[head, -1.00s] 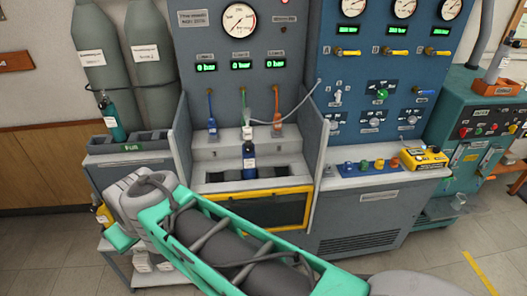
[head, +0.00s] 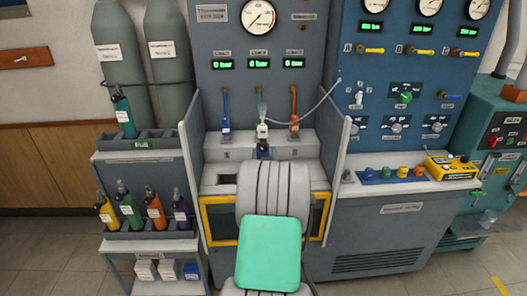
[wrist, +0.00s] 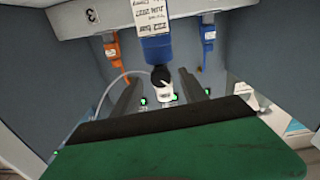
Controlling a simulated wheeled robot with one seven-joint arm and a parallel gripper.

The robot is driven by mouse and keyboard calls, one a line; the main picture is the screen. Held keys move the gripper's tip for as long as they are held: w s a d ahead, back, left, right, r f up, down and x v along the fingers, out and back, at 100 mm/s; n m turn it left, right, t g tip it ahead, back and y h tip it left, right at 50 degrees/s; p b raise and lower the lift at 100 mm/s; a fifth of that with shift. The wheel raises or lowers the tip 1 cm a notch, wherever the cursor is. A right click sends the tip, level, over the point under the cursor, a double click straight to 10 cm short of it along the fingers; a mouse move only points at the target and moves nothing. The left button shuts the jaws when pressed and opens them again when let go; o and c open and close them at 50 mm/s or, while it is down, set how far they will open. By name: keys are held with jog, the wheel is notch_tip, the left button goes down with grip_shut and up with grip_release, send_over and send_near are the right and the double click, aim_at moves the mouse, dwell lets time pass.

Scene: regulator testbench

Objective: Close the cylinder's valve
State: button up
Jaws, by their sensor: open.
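The blue cylinder (head: 263,151) stands in the middle of the test bench bay. My arm hides its lower part in the head view. In the wrist view the cylinder (wrist: 156,48) shows with its label, its black valve (wrist: 160,75) and a white hose connector (wrist: 166,93) at the valve end. My gripper (wrist: 161,80) is open, its two dark fingers pointing towards the valve, one on each side of it in the picture. Whether they touch the valve cannot be told. The head view does not show the fingers.
A blue connector (head: 225,115) and an orange connector (head: 294,115) hang on either side of the cylinder. Grey side panels (head: 338,165) bound the bay. A rack (head: 150,236) with several small cylinders stands at the left. A blue control panel (head: 408,90) is at the right.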

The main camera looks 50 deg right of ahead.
jog(key=shift+x, duration=0.85)
jog(key=shift+c, duration=0.2)
grip_shut()
